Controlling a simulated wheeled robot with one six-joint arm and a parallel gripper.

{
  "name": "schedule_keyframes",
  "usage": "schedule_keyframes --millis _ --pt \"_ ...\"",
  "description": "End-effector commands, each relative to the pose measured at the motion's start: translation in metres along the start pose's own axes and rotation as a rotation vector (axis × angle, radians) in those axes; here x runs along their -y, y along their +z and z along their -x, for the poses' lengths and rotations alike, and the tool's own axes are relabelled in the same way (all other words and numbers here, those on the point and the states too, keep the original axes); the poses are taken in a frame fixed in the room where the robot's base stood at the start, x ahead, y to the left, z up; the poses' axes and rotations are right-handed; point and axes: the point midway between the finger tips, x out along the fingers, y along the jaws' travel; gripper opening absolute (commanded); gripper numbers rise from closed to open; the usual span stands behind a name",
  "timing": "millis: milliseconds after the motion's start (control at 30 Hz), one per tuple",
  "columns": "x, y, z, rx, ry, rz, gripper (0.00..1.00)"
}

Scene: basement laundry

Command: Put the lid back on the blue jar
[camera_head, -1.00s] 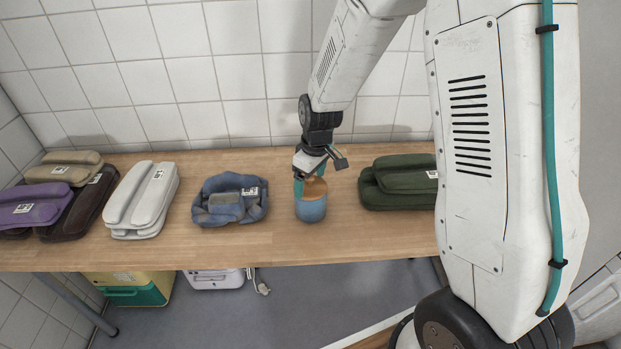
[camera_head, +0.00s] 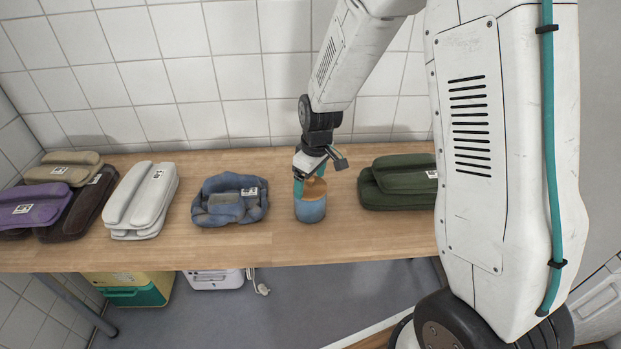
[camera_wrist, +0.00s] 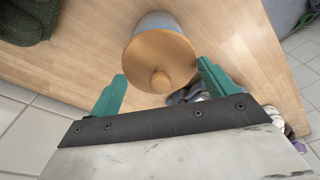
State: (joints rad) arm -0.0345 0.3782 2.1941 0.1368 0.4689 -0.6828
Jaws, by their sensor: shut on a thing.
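The blue jar (camera_head: 311,210) stands upright on the wooden table, right of the middle. Its round wooden lid (camera_head: 314,189) is at the jar's mouth, and I see no clear gap between them. In the wrist view the lid (camera_wrist: 160,52) faces me with its round knob, and it hides most of the jar (camera_wrist: 158,20). My gripper (camera_head: 310,180) comes down from above. Its teal fingers (camera_wrist: 163,72) are on either side of the lid, shut on it. The exact contact points are hard to see.
A folded blue cloth (camera_head: 230,200) lies left of the jar and a dark green bundle (camera_head: 399,182) lies to its right. White (camera_head: 143,200), purple (camera_head: 36,205), brown and tan bundles fill the table's left end. A tiled wall stands behind. Bare wood lies in front of the jar.

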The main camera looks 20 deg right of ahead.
Motion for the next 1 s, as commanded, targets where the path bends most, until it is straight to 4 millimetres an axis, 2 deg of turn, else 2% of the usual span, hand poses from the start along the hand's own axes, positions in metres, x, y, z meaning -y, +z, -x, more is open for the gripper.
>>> schedule_keyframes --millis 833,867,900,1000 --pt "0.0000 0.0004 -0.0020 0.000 0.000 0.000 0.61" --pt "0.0000 0.0004 -0.0020 0.000 0.000 0.000 0.89" --pt "0.0000 0.0004 -0.0020 0.000 0.000 0.000 1.00" --pt "0.0000 0.0004 -0.0020 0.000 0.000 0.000 1.00"
